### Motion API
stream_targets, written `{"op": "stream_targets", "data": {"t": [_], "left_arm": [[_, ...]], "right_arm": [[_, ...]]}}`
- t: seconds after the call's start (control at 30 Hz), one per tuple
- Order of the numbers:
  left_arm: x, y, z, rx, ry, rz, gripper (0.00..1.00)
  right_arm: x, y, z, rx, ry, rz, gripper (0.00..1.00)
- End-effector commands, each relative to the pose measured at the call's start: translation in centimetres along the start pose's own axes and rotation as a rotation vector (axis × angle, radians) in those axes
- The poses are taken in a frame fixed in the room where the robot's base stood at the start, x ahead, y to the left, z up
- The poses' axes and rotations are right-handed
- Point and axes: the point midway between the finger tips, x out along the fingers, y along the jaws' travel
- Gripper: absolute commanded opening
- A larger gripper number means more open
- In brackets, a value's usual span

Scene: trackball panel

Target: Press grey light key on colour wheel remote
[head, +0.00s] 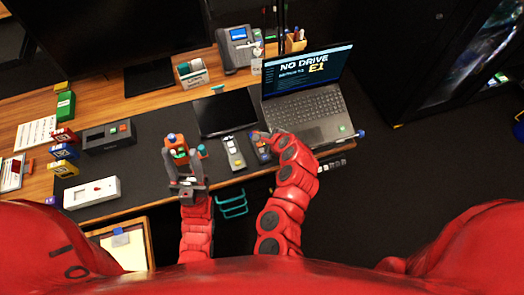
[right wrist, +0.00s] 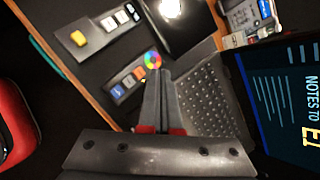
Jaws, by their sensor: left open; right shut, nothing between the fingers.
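The colour wheel remote (right wrist: 128,82) is a dark slab with a multicoloured wheel (right wrist: 153,60), an orange key (right wrist: 139,73), a pale grey key (right wrist: 129,81) and a blue key (right wrist: 117,91). In the head view the remote (head: 259,150) lies on the desk mat, left of the laptop, partly covered by my right arm. My right gripper (right wrist: 160,73) is shut and empty, its tips beside the wheel end of the remote; I cannot tell whether they touch it. My left gripper (head: 181,152) is open over the left part of the mat, away from the remote.
A grey remote (head: 234,153) with a yellow key lies just left of the colour wheel remote. A laptop (head: 305,105) stands on the right and a black tablet (head: 226,114) lies behind. A white box (head: 92,192) and a dark switch box (head: 108,137) are on the left.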

Motion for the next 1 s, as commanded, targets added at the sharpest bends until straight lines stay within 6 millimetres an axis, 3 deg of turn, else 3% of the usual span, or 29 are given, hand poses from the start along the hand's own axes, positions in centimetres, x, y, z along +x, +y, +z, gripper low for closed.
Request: {"op": "stream_targets", "data": {"t": [0.2, 0.43, 1.0], "left_arm": [[-3.1, 0.1, 0.5, 0.000, 0.000, 0.000, 0.50], [-5.3, 0.3, 0.9, 0.000, 0.000, 0.000, 0.50], [-5.8, 0.3, 1.0, 0.000, 0.000, 0.000, 0.50]], "right_arm": [[2.5, 1.9, -1.9, 0.000, 0.001, 0.001, 0.00], [4.5, 3.3, -3.4, 0.002, 0.000, 0.000, 0.00], [5.0, 3.7, -3.7, 0.000, 0.000, -0.001, 0.00]]}}
